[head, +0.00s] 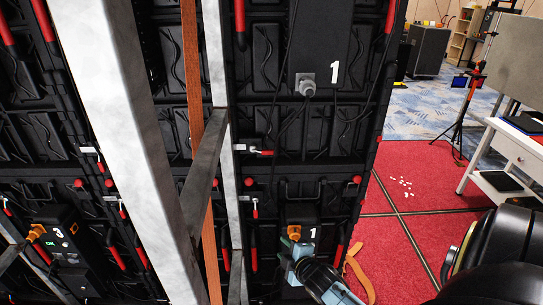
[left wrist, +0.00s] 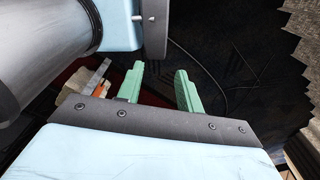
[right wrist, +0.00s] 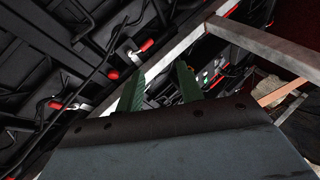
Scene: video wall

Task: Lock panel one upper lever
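Panel one is the black panel marked 1 (head: 335,72) in the head view. Its upper lever (head: 265,153) has a red grip pointing right, roughly level, from a small white-tagged latch. A second small red lever (head: 255,211) hangs downward below it. My right gripper (head: 290,243) is low in front of the panel, below both levers and apart from the upper one. The right wrist view shows its green fingers (right wrist: 158,92) spread and empty, with a red-gripped lever (right wrist: 145,47) beyond; I cannot tell which lever. My left gripper (left wrist: 158,90) is open and empty in its wrist view.
A pale metal beam (head: 135,130) and an orange strap (head: 193,80) run in front of the panels, left of the levers. A slanted grey brace (head: 205,165) crosses there. A desk (head: 515,150) and tripod (head: 458,130) stand right. Red carpet (head: 405,235) is mostly clear.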

